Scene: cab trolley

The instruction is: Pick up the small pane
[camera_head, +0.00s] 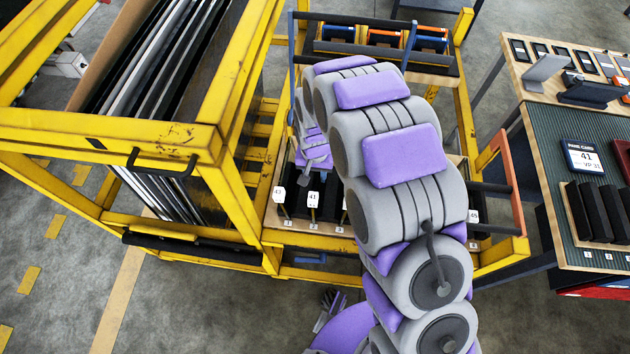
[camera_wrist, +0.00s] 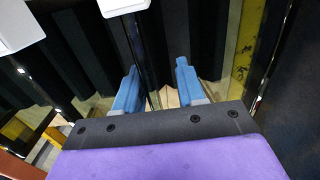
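In the wrist view my gripper (camera_wrist: 157,88) is open, its two blue fingers pointing into a rack of dark upright slots. A thin dark upright edge with a bright line (camera_wrist: 146,65), which looks like a small pane, stands between the fingers, nearer the left one. I see no contact. A white tag (camera_wrist: 122,5) sits above it, its number unreadable there. In the head view my arm hides most of the rack and my gripper. The tags 43 (camera_head: 279,195) and 41 (camera_head: 313,198) show on the rack front. A card (camera_head: 583,157) on the bench reads 41.
The yellow trolley frame (camera_head: 205,135) surrounds the rack, with large upright sheets (camera_head: 150,90) on its left. The bench (camera_head: 545,150) at right carries a dark slotted holder (camera_head: 597,212). Coloured bins (camera_head: 385,38) stand behind. Floor at front left is clear.

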